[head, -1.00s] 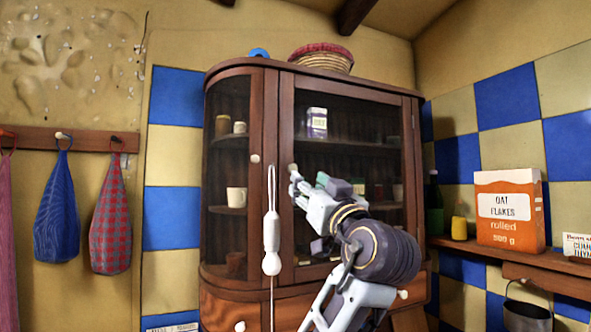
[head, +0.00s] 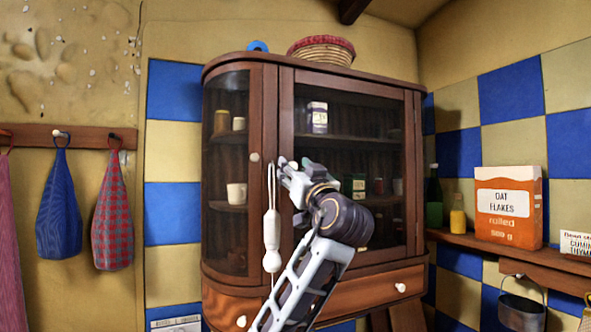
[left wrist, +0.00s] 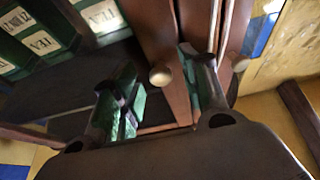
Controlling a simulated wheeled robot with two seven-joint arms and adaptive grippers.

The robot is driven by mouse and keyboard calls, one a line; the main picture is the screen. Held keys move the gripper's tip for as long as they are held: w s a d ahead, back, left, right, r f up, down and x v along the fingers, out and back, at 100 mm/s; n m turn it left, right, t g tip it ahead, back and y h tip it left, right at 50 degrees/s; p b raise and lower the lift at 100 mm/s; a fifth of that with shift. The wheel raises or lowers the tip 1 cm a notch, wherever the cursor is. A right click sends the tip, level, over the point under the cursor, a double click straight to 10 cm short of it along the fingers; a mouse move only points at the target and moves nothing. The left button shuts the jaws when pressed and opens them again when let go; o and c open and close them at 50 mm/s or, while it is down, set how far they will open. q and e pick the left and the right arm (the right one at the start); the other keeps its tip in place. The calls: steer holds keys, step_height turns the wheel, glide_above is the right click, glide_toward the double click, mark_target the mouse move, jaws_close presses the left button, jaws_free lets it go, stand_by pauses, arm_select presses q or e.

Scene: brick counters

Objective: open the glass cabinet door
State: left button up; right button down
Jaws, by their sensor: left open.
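The glass cabinet door (head: 345,262) is a dark wood frame around a glass pane, and it looks shut. My left gripper (head: 287,166) is open at the door's left edge and hides that door's knob in the head view. In the left wrist view, a round pale knob (left wrist: 160,77) lies between the two open fingers, and I cannot see either finger touching it. A second knob (left wrist: 240,63) is on the frame to the right, outside the fingers. It also shows in the head view on the narrow curved side panel (head: 254,157). My right gripper is out of view.
A white cord pull (head: 271,228) hangs in front of the cabinet, beside my left arm. A basket (head: 322,52) sits on top of the cabinet. An oat flakes box (head: 508,207) and bottles stand on the right shelf, with a bucket (head: 521,308) below.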

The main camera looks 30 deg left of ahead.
arm_select(q)
jaws_close()
steer(key=shift+d, duration=0.1)
stand_by(0.5)
